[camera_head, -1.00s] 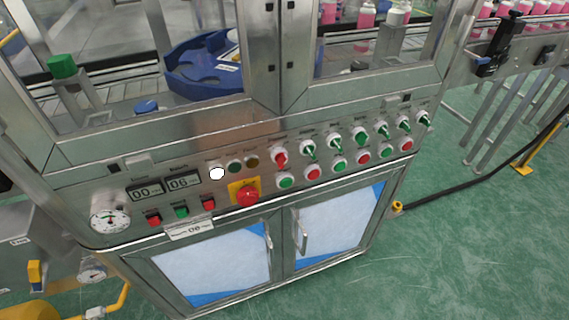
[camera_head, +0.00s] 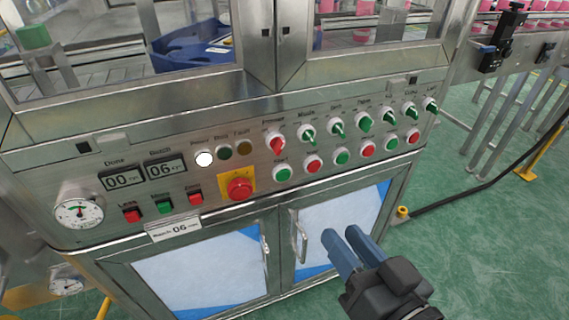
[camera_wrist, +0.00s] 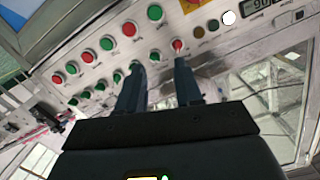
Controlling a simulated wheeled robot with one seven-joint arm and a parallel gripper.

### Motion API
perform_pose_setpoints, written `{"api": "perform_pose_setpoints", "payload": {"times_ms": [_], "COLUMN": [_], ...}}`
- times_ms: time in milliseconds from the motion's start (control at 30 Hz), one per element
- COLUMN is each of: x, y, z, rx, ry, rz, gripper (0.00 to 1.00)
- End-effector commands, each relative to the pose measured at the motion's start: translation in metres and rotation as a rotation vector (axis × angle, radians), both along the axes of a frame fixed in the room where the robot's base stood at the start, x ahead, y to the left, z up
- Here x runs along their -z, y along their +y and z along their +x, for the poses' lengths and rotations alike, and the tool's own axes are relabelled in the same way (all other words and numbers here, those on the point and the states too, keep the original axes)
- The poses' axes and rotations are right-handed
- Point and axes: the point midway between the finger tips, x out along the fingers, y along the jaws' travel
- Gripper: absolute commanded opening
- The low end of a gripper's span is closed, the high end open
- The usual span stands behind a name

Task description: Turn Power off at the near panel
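The near panel (camera_head: 225,203) is a metal control face. A red selector knob (camera_head: 275,143) heads its row of switches; its small label looks like "Power", but I cannot read it surely. The knob's handle is tilted. It also shows in the wrist view (camera_wrist: 178,46), just beyond the right fingertip. A white lamp (camera_head: 204,159) left of it is lit; it shows in the wrist view too (camera_wrist: 228,18). My gripper (camera_head: 340,234) is in front of the cabinet doors, below and right of the knob. Its blue-grey fingers (camera_wrist: 158,66) are apart with nothing between them.
Several green selectors (camera_head: 337,129) continue right of the red knob, with red and green buttons (camera_head: 313,163) below. A red emergency stop (camera_head: 239,188) on a yellow plate sits lower left. Door handles (camera_head: 301,238) stick out below.

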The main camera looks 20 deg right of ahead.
Motion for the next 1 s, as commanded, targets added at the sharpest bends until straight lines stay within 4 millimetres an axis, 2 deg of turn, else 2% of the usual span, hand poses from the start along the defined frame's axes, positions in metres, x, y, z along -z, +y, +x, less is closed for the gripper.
{"api": "perform_pose_setpoints", "payload": {"times_ms": [33, 100, 300, 500, 667, 1000], "x": [0.001, -0.004, -0.024, -0.038, -0.040, -0.040], "y": [0.004, 0.009, 0.020, 0.024, 0.025, 0.027], "z": [0.019, 0.040, 0.086, 0.104, 0.115, 0.162], "rx": [0.001, 0.008, 0.025, 0.037, 0.039, 0.038], "ry": [-0.023, -0.040, -0.076, -0.091, -0.093, -0.091], "rz": [0.025, 0.061, 0.154, 0.200, 0.205, 0.204], "gripper": [0.35, 0.35, 0.35, 0.35, 0.35, 0.35]}}
